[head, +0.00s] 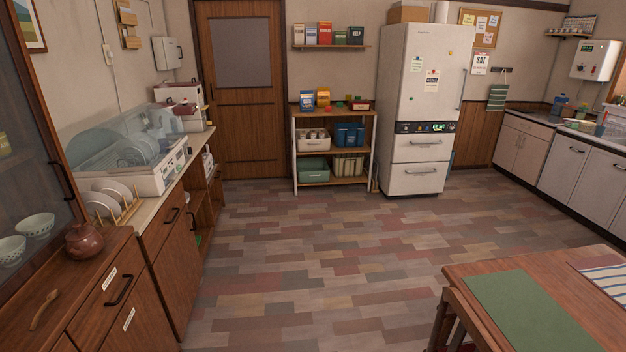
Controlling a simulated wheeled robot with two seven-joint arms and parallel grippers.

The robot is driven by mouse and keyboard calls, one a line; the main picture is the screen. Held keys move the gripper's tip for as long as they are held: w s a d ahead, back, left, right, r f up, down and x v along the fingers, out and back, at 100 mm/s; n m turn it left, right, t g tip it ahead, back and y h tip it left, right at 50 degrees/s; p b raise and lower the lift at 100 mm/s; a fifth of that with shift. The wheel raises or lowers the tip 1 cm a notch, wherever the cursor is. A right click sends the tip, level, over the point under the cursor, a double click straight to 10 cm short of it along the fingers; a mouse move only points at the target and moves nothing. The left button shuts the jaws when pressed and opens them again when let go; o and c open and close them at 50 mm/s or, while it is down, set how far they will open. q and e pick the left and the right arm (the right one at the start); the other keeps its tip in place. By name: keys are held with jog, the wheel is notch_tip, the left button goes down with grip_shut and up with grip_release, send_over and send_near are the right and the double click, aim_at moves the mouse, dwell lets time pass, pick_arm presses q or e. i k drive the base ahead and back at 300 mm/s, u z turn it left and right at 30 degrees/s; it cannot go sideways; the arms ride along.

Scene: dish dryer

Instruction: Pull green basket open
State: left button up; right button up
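A green basket (314,170) sits on the lowest shelf at the left of a shelf unit against the back wall. Its front faces the room. Neither of my grippers shows in the head view. The dish dryer (150,172), white with a clear domed lid, stands on the left counter.
The shelf unit (334,183) also holds a pale basket (313,139) and a blue container (349,134) on its middle shelf. A white fridge (424,90) stands to its right. A table (560,272) fills the front right corner. The tiled floor (330,245) between is clear.

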aim_at(310, 170)
jog(key=z, duration=0.2)
jog(key=i, duration=4.8)
jog(key=z, duration=1.1)
jog(key=i, duration=2.65)
jog(key=u, duration=1.35)
